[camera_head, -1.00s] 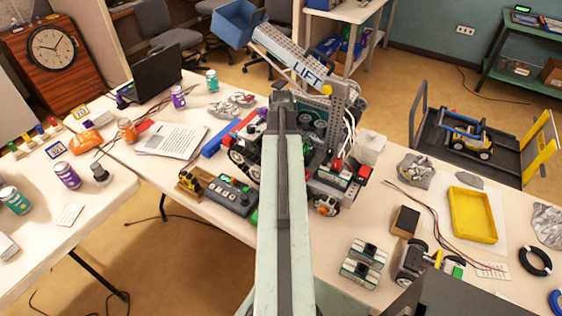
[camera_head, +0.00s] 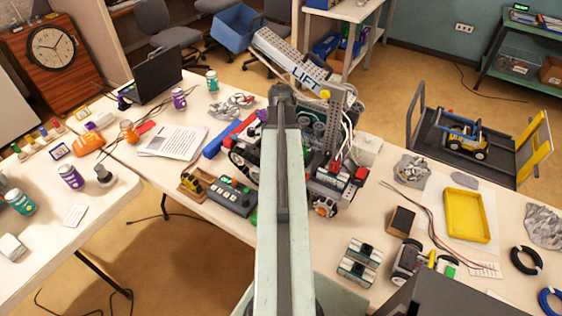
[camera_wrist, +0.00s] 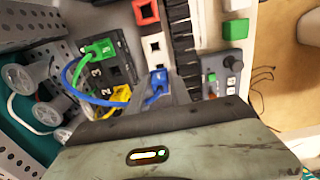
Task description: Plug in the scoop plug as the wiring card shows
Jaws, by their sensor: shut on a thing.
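In the wrist view my gripper (camera_wrist: 160,94) is shut on a blue plug (camera_wrist: 157,78) with a blue cable. The plug is at the lower end of a strip of square red and white blocks (camera_wrist: 155,44); whether it is seated in anything cannot be told. Left of it is a dark numbered socket block (camera_wrist: 121,68). A green plug (camera_wrist: 98,50) sits at its upper side and a yellow plug (camera_wrist: 121,94) is at its lower side. In the head view my arm hides the gripper and plug in front of the LIFT machine (camera_head: 338,125). No wiring card is clearly readable.
A grey control box (camera_head: 232,195) with buttons stands left of the machine. A printed sheet (camera_head: 172,142) lies further left. At right are grey modules (camera_head: 360,263), a yellow tray (camera_head: 466,215), loose wires and black tape (camera_head: 526,260).

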